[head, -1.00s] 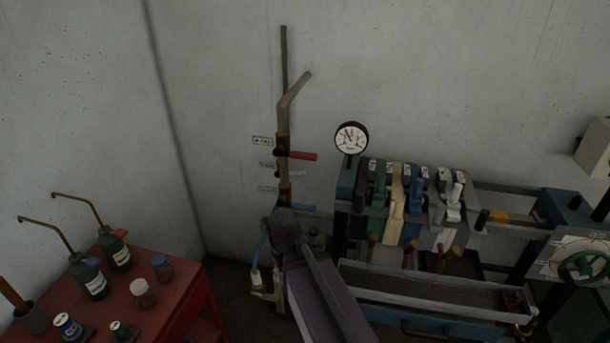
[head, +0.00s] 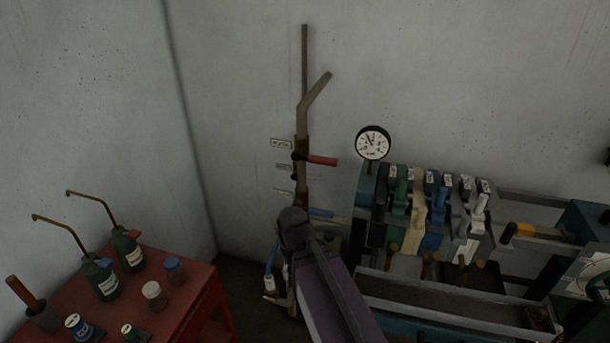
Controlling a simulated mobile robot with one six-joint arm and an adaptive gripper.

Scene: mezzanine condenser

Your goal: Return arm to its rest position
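My arm shows in the head view as a dark purple-grey link (head: 335,290). It rises from the bottom edge to a dark rounded joint (head: 293,222) in front of the lower end of the wall pipe. The part of the arm beyond this joint is hidden or cannot be told apart from the dark background. I cannot make out my gripper, nor whether it holds anything.
A red table (head: 190,308) with oil cans, jars and a mug stands at left. A vertical pipe (head: 304,70) with a red-handled valve (head: 320,160) runs up the wall. Right are a pressure gauge (head: 374,143), several coloured levers (head: 418,208) and a long trough (head: 450,305).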

